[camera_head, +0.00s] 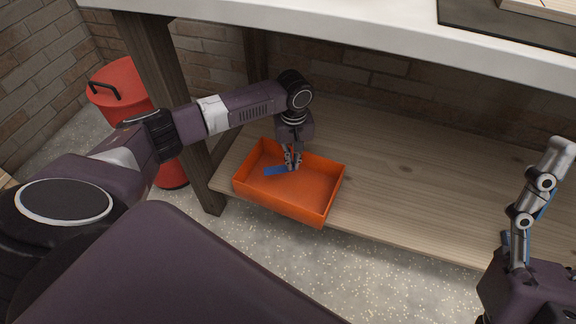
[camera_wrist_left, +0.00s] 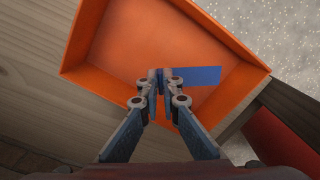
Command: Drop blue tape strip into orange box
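The orange box (camera_head: 322,199) sits on the lower wooden shelf under a white-topped table; it also shows in the left wrist view (camera_wrist_left: 150,38). The blue tape strip (camera_head: 275,171) is inside the outline of the box, and in the left wrist view (camera_wrist_left: 200,76) it reaches sideways from the fingertips. My left gripper (camera_head: 292,168) points down into the box. Its fingers (camera_wrist_left: 160,80) are close together on one end of the strip. I cannot tell whether the strip touches the box floor. My right gripper (camera_head: 537,190) is at the right edge, empty, partly out of view.
The white tabletop (camera_head: 330,27) hangs above the shelf. A wooden leg (camera_head: 165,75) stands left of the box, with a red bin (camera_head: 122,92) beyond it. The wooden shelf (camera_head: 430,190) is bare to the right of the box.

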